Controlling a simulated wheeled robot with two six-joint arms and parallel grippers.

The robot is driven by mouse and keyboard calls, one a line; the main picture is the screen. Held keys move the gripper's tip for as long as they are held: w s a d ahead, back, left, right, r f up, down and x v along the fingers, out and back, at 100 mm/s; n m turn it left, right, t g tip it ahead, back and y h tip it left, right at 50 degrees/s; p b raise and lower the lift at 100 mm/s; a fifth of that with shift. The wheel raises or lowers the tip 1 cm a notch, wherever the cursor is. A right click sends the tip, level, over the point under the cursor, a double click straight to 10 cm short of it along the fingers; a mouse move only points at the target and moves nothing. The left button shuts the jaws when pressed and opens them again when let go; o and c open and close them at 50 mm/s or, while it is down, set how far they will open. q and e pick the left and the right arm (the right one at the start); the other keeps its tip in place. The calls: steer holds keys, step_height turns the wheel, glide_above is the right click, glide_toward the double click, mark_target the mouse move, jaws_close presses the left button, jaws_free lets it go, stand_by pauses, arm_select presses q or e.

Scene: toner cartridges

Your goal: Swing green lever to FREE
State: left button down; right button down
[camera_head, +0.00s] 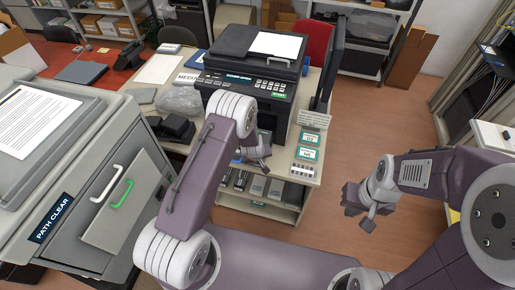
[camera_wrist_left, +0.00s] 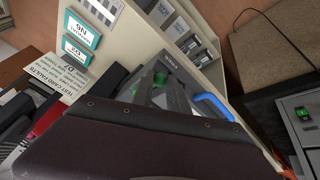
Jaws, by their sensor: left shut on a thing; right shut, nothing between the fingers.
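In the left wrist view a green part (camera_wrist_left: 160,79) shows between the fingers of my left gripper (camera_wrist_left: 153,92), which is shut on it; I take it as the green lever. A blue handle (camera_wrist_left: 213,104) stands just right of the fingers. In the head view my left gripper (camera_head: 259,152) is low in front of the printer (camera_head: 248,82), and the lever cannot be made out. My right gripper (camera_head: 357,205) is shut and empty, over the floor at right.
A grey cabinet (camera_head: 150,150) at left bears a PATH CLEAR label (camera_head: 51,218), a white handle (camera_head: 106,183) and a separate green handle (camera_head: 121,194). Teal-edged cards (camera_head: 307,153) lie right of my left gripper. The floor (camera_head: 385,125) at right is open.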

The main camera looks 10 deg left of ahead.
arm_select(q)
steer(key=shift+s+f, duration=0.1)
arm_select(e)
steer(key=shift+r, duration=0.45)
arm_select(q)
steer(key=c, duration=1.5)
jaws_free()
steer(key=shift+c, duration=0.2)
steer(key=v, duration=0.9)
arm_select(e)
steer(key=shift+f, duration=0.2)
